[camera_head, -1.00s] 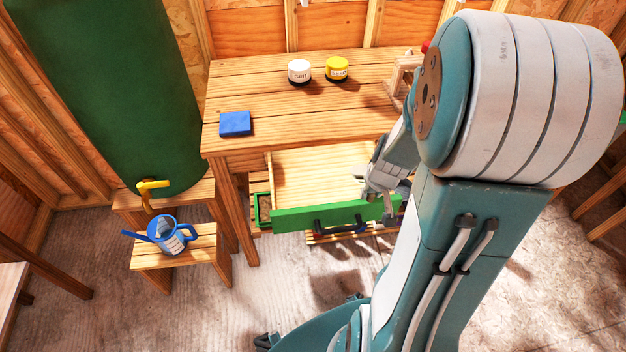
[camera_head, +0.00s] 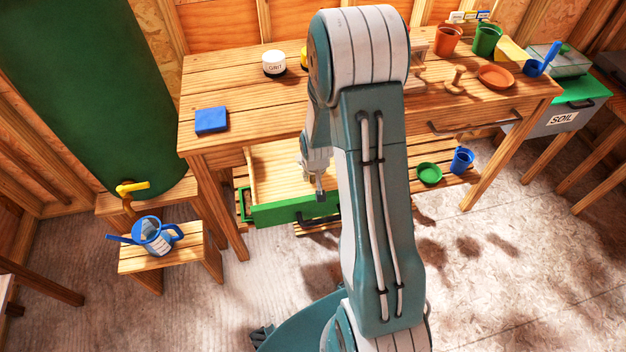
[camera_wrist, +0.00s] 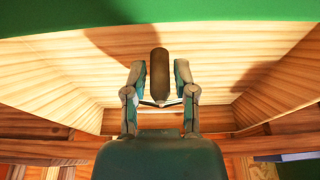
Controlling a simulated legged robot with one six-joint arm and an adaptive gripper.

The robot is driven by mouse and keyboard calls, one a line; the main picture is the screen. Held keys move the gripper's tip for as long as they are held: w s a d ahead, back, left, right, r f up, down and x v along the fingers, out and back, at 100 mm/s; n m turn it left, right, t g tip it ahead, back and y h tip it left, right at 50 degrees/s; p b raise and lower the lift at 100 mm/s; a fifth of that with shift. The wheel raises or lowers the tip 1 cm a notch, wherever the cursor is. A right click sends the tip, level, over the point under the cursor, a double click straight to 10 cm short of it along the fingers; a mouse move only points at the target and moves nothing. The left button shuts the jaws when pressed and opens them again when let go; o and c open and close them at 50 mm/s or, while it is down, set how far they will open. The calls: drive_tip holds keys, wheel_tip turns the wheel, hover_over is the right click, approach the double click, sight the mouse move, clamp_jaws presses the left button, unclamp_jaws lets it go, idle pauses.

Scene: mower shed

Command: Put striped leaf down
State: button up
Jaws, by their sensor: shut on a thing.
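My gripper (camera_wrist: 158,84) is shut on a dark brown, rod-shaped thing (camera_wrist: 159,68) with a rounded end, seen between the two fingers in the wrist view. No stripes or leaf shape can be made out on it. In the head view my gripper (camera_head: 320,190) is over the open drawer (camera_head: 275,172), close to its green front, and what it holds is too small to tell. The wrist view shows the drawer's bare wooden inside (camera_wrist: 75,65) below the held thing, with the green front (camera_wrist: 160,12) at the top.
The workbench top (camera_head: 240,100) carries a blue square (camera_head: 211,120), a white GRIT jar (camera_head: 274,64), pots and an orange saucer (camera_head: 495,78). A blue watering can (camera_head: 153,237) stands on a stool at left. A green dish (camera_head: 429,173) and blue cup (camera_head: 462,160) are on the lower shelf.

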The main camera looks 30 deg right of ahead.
drive_tip(key=shift+s+a+f, duration=0.1)
drive_tip(key=shift+f, duration=0.7)
drive_tip(key=shift+a+f, duration=0.2)
drive_tip(key=shift+f, duration=0.05)
drive_tip(key=shift+a, duration=0.25)
drive_tip(key=shift+d+f, duration=0.1)
drive_tip(key=shift+d, duration=0.05)
drive_tip(key=o, duration=0.8)
drive_tip(key=shift+d, duration=0.2)
drive_tip(key=shift+a, duration=0.1)
